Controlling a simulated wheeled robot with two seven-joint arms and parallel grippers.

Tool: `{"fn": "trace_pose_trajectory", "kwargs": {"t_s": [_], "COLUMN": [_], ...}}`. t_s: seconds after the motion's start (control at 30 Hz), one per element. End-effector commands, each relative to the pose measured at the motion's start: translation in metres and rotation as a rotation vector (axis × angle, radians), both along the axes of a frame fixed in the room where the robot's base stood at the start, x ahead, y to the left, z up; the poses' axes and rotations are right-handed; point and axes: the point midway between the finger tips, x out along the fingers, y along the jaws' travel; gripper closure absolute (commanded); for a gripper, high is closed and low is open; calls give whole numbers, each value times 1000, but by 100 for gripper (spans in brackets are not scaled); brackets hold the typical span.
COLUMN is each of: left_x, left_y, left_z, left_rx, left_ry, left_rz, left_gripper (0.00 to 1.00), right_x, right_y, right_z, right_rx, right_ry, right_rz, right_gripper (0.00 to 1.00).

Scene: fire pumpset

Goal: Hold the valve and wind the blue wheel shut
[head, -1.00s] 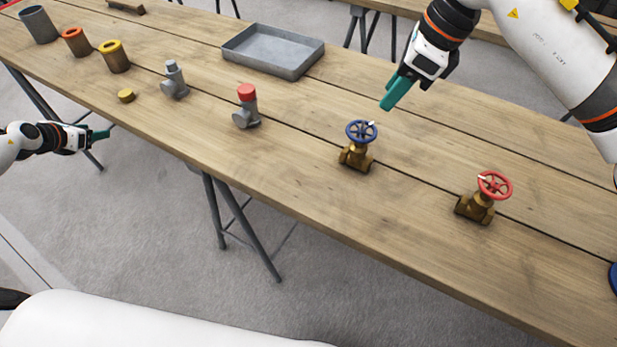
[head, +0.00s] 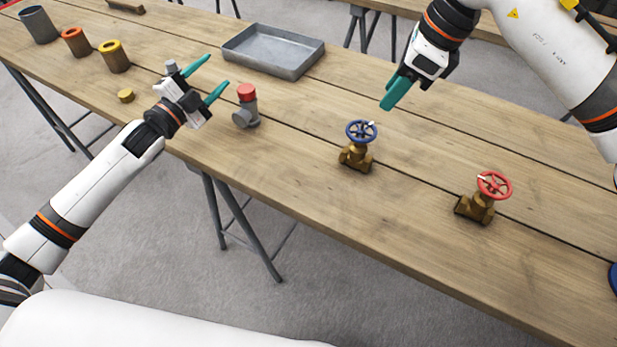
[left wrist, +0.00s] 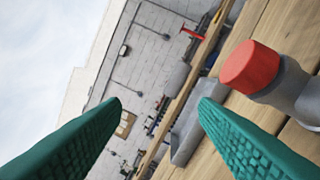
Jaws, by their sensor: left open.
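The brass valve (head: 355,157) with the blue wheel (head: 361,131) stands upright on the wooden bench, right of centre in the head view. A similar brass valve (head: 475,208) with a red wheel (head: 494,185) stands to its right. My left gripper (head: 217,76) is open and empty over the bench, well left of the blue-wheeled valve. Its green fingers also show apart in the left wrist view (left wrist: 160,105). My right gripper (head: 396,93) is above and behind the blue-wheeled valve, apart from it. Its fingers overlap in the picture, so their gap is hidden.
A grey fitting with a red cap (head: 247,93) stands just right of my left gripper; it also shows in the left wrist view (left wrist: 250,67). Another grey fitting (head: 171,66) is partly hidden by that gripper. A grey tray (head: 273,50) lies behind. The bench around the valves is clear.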

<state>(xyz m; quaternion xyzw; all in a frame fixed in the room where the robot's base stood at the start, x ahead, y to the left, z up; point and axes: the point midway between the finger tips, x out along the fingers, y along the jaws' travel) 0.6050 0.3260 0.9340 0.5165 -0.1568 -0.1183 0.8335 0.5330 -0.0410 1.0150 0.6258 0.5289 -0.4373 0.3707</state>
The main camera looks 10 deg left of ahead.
Motion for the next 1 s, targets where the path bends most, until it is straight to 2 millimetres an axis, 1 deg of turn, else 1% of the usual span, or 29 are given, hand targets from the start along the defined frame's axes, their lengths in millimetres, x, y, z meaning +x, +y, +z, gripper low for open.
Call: {"fn": "trace_pose_trajectory", "kwargs": {"t_s": [0.03,0.1,0.17,0.2,0.23,0.3,0.37,0.4,0.43,0.5,0.6,0.7,0.8,0.9,1.0], "left_x": [-4,-12,-21,-31,-39,-56,-72,-83,-91,-110,-133,-149,-157,-156,-147], "left_y": [-13,-27,-43,-61,-76,-108,-133,-150,-162,-187,-215,-233,-243,-249,-257], "left_z": [10,21,22,14,5,-16,-33,-43,-49,-62,-73,-79,-82,-83,-82], "left_rx": [-173,-408,-596,-704,-765,-832,-860,-872,-880,-893,-904,-913,-917,-919,-920], "left_ry": [22,65,123,183,233,331,404,450,481,546,618,663,688,693,693], "left_rz": [-18,-49,-87,-118,-140,-179,-210,-231,-246,-281,-324,-356,-373,-379,-379], "left_gripper": [45,45,45,45,45,45,45,45,45,45,45,45,45,45,45], "right_x": [0,0,0,0,0,0,0,0,0,0,0,0,0,0,0], "right_y": [0,0,0,0,0,0,0,0,0,0,0,0,0,0,0], "right_z": [0,0,0,0,0,0,0,0,0,0,0,0,0,0,0], "right_rx": [0,0,0,0,0,0,0,0,0,0,0,0,0,0,0], "right_ry": [0,0,0,0,0,0,0,0,0,0,0,0,0,0,0], "right_rz": [0,0,0,0,0,0,0,0,0,0,0,0,0,0,0], "right_gripper": [64,64,64,64,64,64,64,64,64,64,64,64,64,64,64]}}
